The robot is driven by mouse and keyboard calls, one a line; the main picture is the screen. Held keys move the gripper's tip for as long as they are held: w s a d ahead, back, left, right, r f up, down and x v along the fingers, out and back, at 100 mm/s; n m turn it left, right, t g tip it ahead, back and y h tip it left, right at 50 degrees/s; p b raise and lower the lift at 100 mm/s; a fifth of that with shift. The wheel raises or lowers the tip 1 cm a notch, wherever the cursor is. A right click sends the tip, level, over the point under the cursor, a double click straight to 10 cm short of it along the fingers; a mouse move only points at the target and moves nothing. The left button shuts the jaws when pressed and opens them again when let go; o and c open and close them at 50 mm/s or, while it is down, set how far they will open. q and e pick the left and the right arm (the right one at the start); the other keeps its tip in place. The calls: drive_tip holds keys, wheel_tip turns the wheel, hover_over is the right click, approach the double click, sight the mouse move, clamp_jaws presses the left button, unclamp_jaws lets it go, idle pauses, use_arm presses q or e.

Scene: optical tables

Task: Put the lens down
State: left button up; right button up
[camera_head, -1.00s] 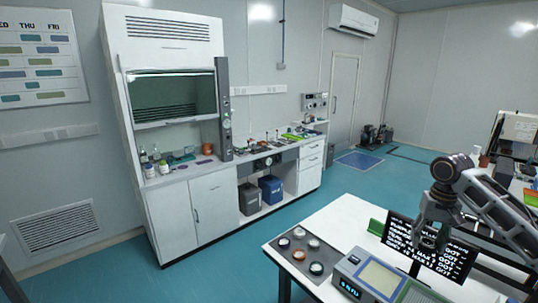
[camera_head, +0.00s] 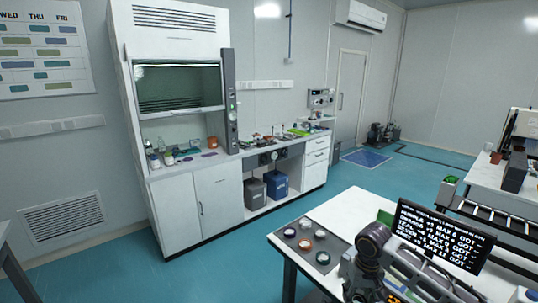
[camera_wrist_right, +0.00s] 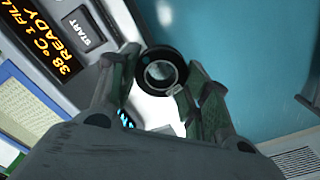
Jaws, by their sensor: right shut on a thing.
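In the right wrist view my right gripper (camera_wrist_right: 158,82) is shut on a lens (camera_wrist_right: 161,72), a clear disc in a black ring held between the fingertips. In the head view my right arm reaches in at the bottom right; its gripper and the held lens cannot be made out there. Several other small round lenses in dark, white and orange-brown rings lie on a dark grey mat (camera_head: 338,246) at the left corner of the white table (camera_head: 350,205). My left gripper is not in view.
A black text screen (camera_head: 440,237) stands on the white table behind my arm. In the wrist view, a device with an orange READY display (camera_wrist_right: 62,45) and a START button lies left of the lens. Teal floor (camera_wrist_right: 245,45) shows to its right. A fume hood (camera_head: 178,85) stands at the back.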

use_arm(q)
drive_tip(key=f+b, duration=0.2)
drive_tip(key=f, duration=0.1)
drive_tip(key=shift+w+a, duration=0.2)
use_arm(e)
drive_tip(key=s+a+f, duration=0.2)
drive_tip(key=a+f, duration=0.2)
drive_tip(key=f, duration=0.2)
drive_tip(key=shift+s+a+n, duration=0.3)
drive_tip(key=shift+s+a, duration=0.05)
drive_tip(key=shift+a, duration=0.05)
drive_tip(key=shift+f, duration=0.1)
drive_tip(key=s+f, duration=0.4)
drive_tip(key=f, duration=1.1)
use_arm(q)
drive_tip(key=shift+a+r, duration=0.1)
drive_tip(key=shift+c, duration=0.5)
use_arm(e)
drive_tip(key=shift+w+r, duration=0.1)
